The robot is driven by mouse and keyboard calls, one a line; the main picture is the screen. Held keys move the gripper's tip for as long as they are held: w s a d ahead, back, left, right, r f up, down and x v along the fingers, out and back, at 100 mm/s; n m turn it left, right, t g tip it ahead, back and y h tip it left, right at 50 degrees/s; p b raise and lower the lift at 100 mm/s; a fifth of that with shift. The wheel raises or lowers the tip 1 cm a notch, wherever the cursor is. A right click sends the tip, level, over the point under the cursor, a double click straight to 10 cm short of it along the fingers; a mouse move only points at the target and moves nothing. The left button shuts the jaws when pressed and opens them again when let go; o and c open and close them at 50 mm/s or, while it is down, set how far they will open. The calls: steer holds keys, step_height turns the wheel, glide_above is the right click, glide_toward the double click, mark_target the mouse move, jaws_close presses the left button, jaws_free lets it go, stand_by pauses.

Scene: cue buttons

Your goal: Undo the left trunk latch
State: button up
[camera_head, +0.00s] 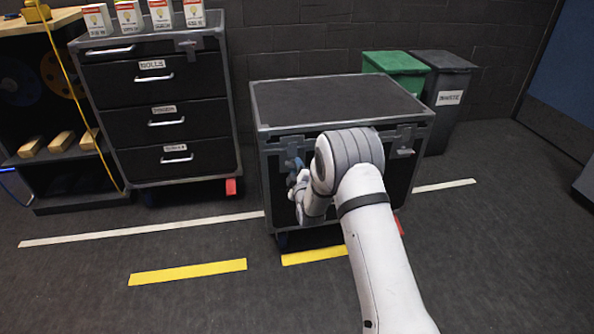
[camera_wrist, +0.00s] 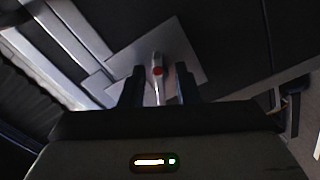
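The black trunk (camera_head: 335,100) with grey metal edging stands closed on the floor in the head view. Its left latch (camera_head: 291,146) is at the front, partly hidden by my gripper (camera_head: 293,172). In the wrist view, the left latch shows as a pale plate (camera_wrist: 184,50) with a thin lever bearing a red dot (camera_wrist: 158,71). My gripper (camera_wrist: 160,80) is open, with its two dark fingers on either side of the lever and gaps visible on both sides. The right latch (camera_head: 403,139) is on the same front face, apart from my gripper.
A black drawer cabinet (camera_head: 160,105) with several small boxes on top stands left of the trunk. A green bin (camera_head: 395,62) and a dark waste bin (camera_head: 448,85) stand behind it at the right. The floor in front is clear, with yellow strips (camera_head: 188,272).

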steer(key=shift+w+a, duration=0.1)
steer(key=shift+w, duration=0.25)
steer(key=shift+c, duration=0.6)
jaws_close()
